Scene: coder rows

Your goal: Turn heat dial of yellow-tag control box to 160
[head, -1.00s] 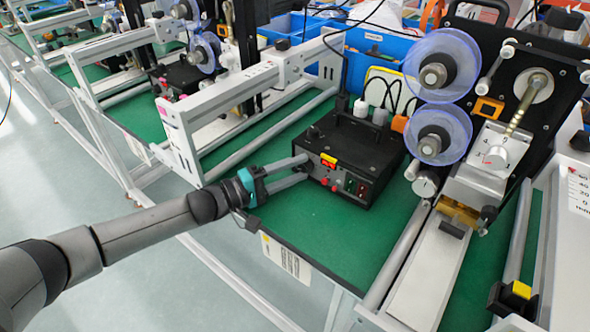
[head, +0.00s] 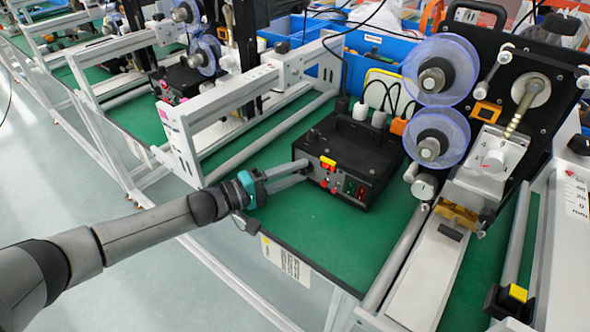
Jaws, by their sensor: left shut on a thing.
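The yellow-tag control box (head: 352,150) is a black box on the green bench top, with a yellow tag (head: 328,163) on its front. Its front also carries small red knobs and red and green switches. My left gripper (head: 303,171) reaches in from the left and is shut at the left end of the box's front face. The dial between its fingertips is hidden by them, and its setting cannot be read. My right gripper is not in view.
A coding machine with two clear blue-rimmed reels (head: 440,70) stands right of the box. Blue bins (head: 375,45) and cables are behind it. A white frame (head: 225,100) stands to the left. Green bench top in front of the box is free.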

